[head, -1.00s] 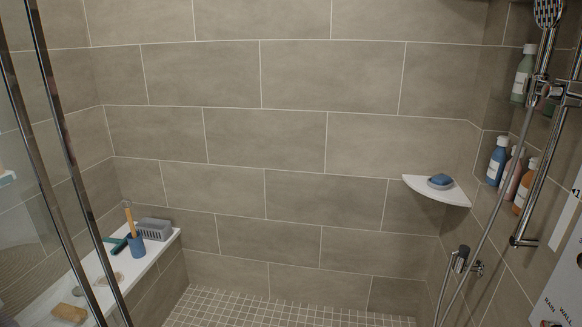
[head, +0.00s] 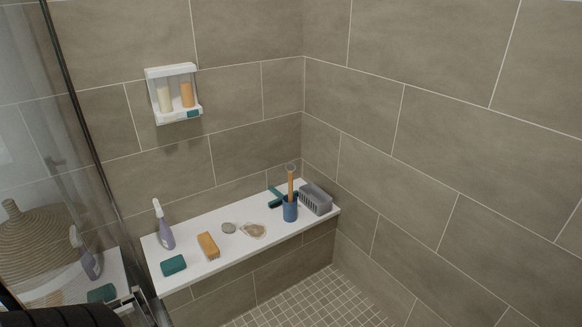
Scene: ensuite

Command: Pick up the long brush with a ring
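A long brush with a tan wooden handle (head: 291,186) stands upright in a blue cup (head: 290,211) on the white bench, near its right end. A small ring-like shape shows at the top of the handle. The brush's lower end is hidden inside the cup. Neither of my grippers shows in the head view.
The white bench (head: 205,265) also holds a grey basket (head: 316,198), a teal squeegee (head: 276,197), a spray bottle (head: 164,225), a tan sponge (head: 208,245) and a teal block (head: 173,265). A glass panel edge (head: 82,150) stands left. The tiled floor (head: 290,302) is clear.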

